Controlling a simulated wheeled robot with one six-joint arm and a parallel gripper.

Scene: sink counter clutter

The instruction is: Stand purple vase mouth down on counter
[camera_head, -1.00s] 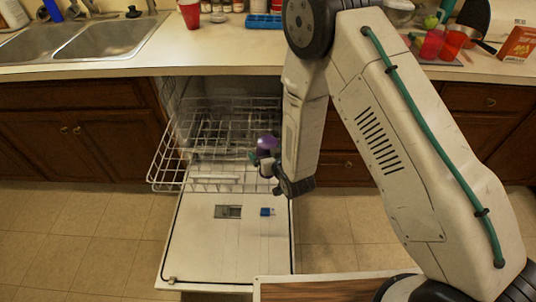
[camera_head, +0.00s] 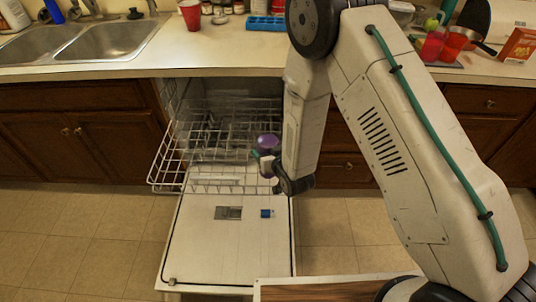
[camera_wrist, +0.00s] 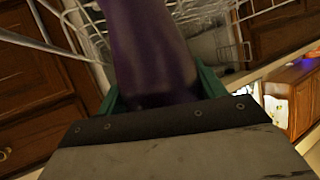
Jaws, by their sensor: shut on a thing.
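The purple vase (camera_head: 268,143) is in my gripper (camera_head: 262,157), over the right side of the open dishwasher's rack. In the wrist view the dark purple vase (camera_wrist: 150,50) fills the middle, between the green fingers of my gripper (camera_wrist: 158,95), which is shut on it. The vase's far end runs out of the top of that view, so I cannot tell which end is its mouth. The counter (camera_head: 230,58) runs behind, above the dishwasher, well higher than the vase.
The dishwasher door (camera_head: 225,245) lies open, with its wire rack (camera_head: 205,180) pulled out. On the counter are a red cup (camera_head: 191,14), a blue tray (camera_head: 266,23), jars, and red cups and a box (camera_head: 519,45) at right. The sink (camera_head: 105,40) is at left. Bare counter lies in front of the red cup.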

